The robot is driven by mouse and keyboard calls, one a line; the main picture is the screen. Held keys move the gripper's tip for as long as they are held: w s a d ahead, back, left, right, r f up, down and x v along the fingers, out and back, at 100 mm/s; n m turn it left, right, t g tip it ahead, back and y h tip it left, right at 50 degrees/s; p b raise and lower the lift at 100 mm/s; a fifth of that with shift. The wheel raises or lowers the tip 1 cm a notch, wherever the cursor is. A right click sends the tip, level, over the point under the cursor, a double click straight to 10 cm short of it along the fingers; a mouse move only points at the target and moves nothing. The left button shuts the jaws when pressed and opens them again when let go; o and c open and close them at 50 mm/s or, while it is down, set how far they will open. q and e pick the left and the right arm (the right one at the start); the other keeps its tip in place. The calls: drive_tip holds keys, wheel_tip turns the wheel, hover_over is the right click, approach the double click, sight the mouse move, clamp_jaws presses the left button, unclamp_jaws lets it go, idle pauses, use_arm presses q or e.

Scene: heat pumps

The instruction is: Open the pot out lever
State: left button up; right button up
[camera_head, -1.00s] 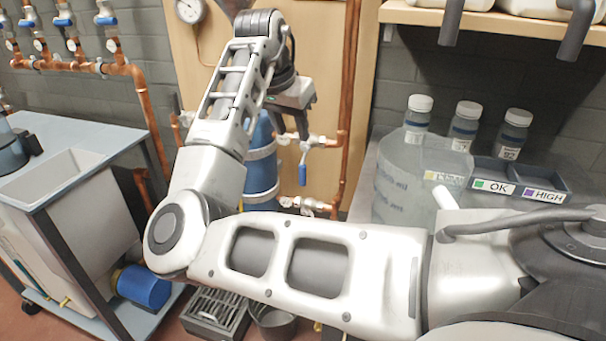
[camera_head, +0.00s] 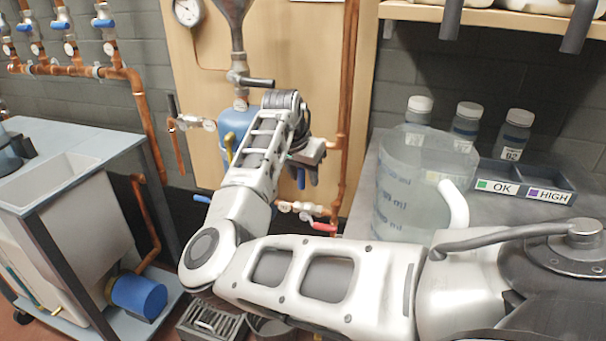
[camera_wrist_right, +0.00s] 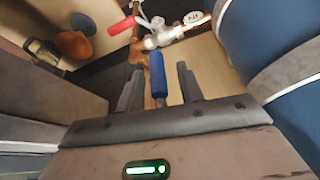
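My right gripper (camera_head: 312,168) is low in front of the wooden panel, beside the blue tank, and my arm hides part of the piping. The right wrist view shows the right gripper (camera_wrist_right: 160,88) open, its two dark fingers on either side of a blue lever handle (camera_wrist_right: 157,72), with gaps on both sides. The blue lever (camera_head: 301,178) shows only partly in the head view and hangs down. A red lever (camera_head: 323,227) is on the lower valve; the red lever also shows in the wrist view (camera_wrist_right: 121,27). I cannot read which lever is the pot out one. My left gripper is not in view.
The blue tank (camera_head: 237,122) stands left of my gripper, under a funnel (camera_head: 234,20). A vertical copper pipe (camera_head: 346,110) runs close on the right. A clear jug (camera_head: 415,200) and several bottles stand on the right counter.

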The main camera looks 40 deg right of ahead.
clamp_jaws()
use_arm(q)
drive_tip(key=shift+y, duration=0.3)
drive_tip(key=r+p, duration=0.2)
drive_tip(key=p, duration=0.2)
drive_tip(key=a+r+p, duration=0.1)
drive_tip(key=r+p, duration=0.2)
drive_tip(key=p, duration=0.2)
use_arm(e)
drive_tip(key=s+g+h, duration=0.1)
drive_tip(key=g, duration=0.1)
drive_tip(key=d+n+g+h, duration=0.1)
drive_tip(key=s+r+g+h, duration=0.1)
drive_tip(key=g, duration=0.1)
drive_tip(key=shift+s+d+g, duration=0.2)
drive_tip(key=shift+s+g, duration=0.1)
drive_tip(key=shift+r+h, duration=0.1)
drive_tip(key=shift+h, duration=0.2)
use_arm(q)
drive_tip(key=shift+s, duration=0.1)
use_arm(e)
unclamp_jaws()
